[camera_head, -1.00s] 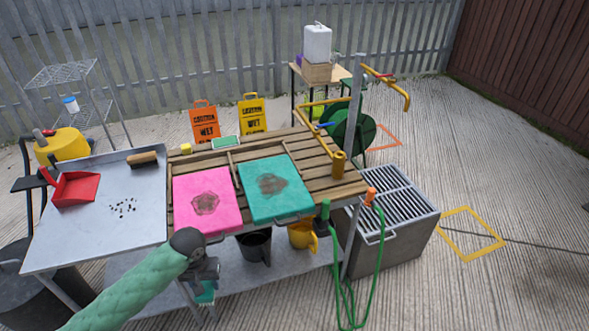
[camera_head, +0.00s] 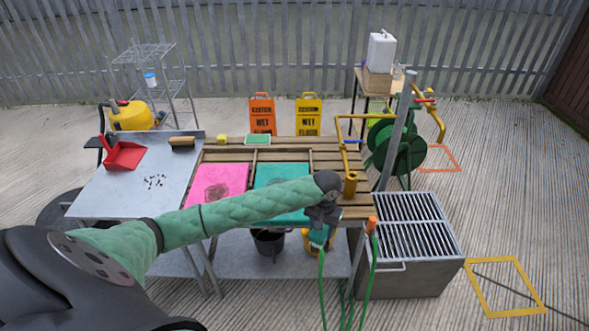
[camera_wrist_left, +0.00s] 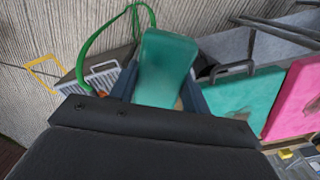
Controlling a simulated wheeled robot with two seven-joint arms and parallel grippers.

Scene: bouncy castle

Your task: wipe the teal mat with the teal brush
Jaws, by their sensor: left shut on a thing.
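The teal mat (camera_head: 280,173) lies on the slatted table beside the pink mat (camera_head: 225,178). My left arm crosses over its front part in the head view. The mat also shows at right in the left wrist view (camera_wrist_left: 262,92), with a dark smudge. My left gripper (camera_head: 322,222) is shut on the teal brush (camera_head: 319,237), near the table's front right corner and apart from the mat. The brush fills the middle of the left wrist view (camera_wrist_left: 165,62), between the fingers. My right gripper is not in view.
A metal side table at left holds a red dustpan (camera_head: 125,156), a wooden brush (camera_head: 182,142) and dark crumbs. A brass tap post (camera_head: 350,185) stands near the table's right end. A grated metal box (camera_head: 412,245) and a green hose (camera_head: 367,285) are at right.

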